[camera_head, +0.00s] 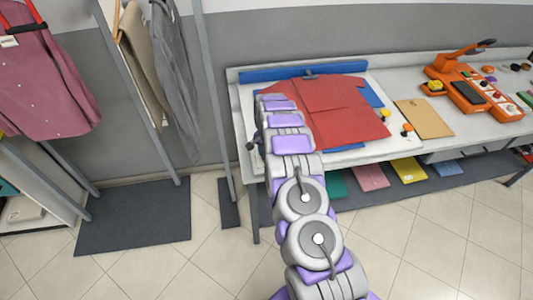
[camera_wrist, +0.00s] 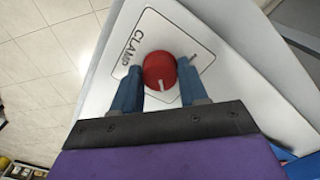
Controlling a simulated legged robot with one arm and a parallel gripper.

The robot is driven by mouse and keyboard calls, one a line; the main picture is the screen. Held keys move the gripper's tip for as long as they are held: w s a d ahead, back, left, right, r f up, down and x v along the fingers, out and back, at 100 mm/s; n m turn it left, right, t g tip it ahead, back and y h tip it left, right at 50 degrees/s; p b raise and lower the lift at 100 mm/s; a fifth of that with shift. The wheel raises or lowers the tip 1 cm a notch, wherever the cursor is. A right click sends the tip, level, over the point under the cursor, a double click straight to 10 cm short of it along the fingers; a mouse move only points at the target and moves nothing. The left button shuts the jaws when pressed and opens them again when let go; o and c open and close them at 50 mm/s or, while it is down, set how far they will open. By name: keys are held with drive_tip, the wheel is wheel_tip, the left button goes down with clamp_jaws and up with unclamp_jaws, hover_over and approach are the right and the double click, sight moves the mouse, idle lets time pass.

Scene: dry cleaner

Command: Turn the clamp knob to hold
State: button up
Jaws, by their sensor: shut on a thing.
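The clamp knob (camera_wrist: 160,70) is red and round with a white pointer line, in the wrist view. It sits on a white plate (camera_wrist: 128,45) printed "CLAMP" inside a black outline, with a short mark to the upper right of the knob. The pointer line lies on the knob's lower side, towards my gripper, away from that mark. My gripper (camera_wrist: 160,90) has one blue finger on each side of the knob and is shut on it. In the head view my arm reaches to the table's left end and hides the knob.
A red shirt (camera_head: 335,108) lies on the pressing table (camera_head: 378,158). A tan board (camera_head: 424,118) and an orange machine (camera_head: 468,90) stand to its right. Hanging clothes (camera_head: 160,50) and a metal post (camera_head: 211,90) are on the left.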

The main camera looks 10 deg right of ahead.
drive_tip(key=shift+w+r, duration=0.15)
drive_tip(key=shift+w, duration=0.1)
drive_tip(key=o, duration=0.9)
drive_tip(key=shift+o, duration=0.7)
drive_tip(key=shift+s, duration=0.1)
wheel_tip(320, 180, up, 17)
